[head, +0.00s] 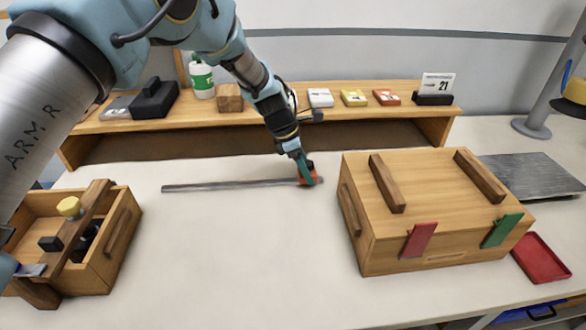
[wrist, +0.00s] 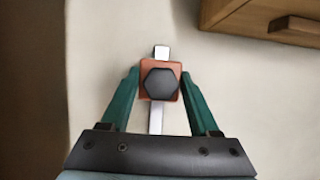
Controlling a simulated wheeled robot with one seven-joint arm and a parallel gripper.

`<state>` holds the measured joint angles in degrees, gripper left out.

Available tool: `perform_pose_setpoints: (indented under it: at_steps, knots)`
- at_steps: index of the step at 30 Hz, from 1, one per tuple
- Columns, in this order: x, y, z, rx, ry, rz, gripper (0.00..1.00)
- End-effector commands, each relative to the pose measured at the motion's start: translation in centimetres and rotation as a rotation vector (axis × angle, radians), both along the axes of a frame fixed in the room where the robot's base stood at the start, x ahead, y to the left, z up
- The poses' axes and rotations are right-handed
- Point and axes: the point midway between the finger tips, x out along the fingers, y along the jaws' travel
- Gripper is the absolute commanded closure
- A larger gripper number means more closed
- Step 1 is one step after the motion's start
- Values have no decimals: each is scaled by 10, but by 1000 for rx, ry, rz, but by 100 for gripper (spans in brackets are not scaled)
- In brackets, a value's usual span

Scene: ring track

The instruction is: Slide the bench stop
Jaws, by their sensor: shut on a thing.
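The bench stop (wrist: 174,65) is an orange-red block with a black hexagonal knob (wrist: 160,84) on top. It sits around a flat grey metal rail (head: 225,186) that lies on the pale bench top. In the head view the bench stop (head: 316,178) is at the rail's right end, partly hidden by my gripper. In the wrist view a short piece of rail shows beyond the block. My gripper (wrist: 160,80) has green fingers, one on each side of the block, and is shut on it.
A wooden box (head: 400,235) with red and green latches stands just right of the rail's end. An open wooden tote (head: 110,250) stands at the left. A wooden shelf (head: 270,118) with small items runs along the back. The bench in front of the rail is clear.

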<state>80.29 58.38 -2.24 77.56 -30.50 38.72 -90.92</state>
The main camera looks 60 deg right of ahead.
Motion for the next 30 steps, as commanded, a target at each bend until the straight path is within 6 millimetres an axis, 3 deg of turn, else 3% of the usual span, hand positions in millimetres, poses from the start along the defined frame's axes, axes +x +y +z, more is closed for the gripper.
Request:
perform_pose_setpoints:
  at_steps: [11,12,20,30]
  knots:
    - [-6,-3,1,-4,3,-1,100]
    - [-6,-3,1,-4,3,-2,36]
    - [-4,-2,0,-3,2,-1,7]
    - [-1,-1,5,-4,0,0,7]
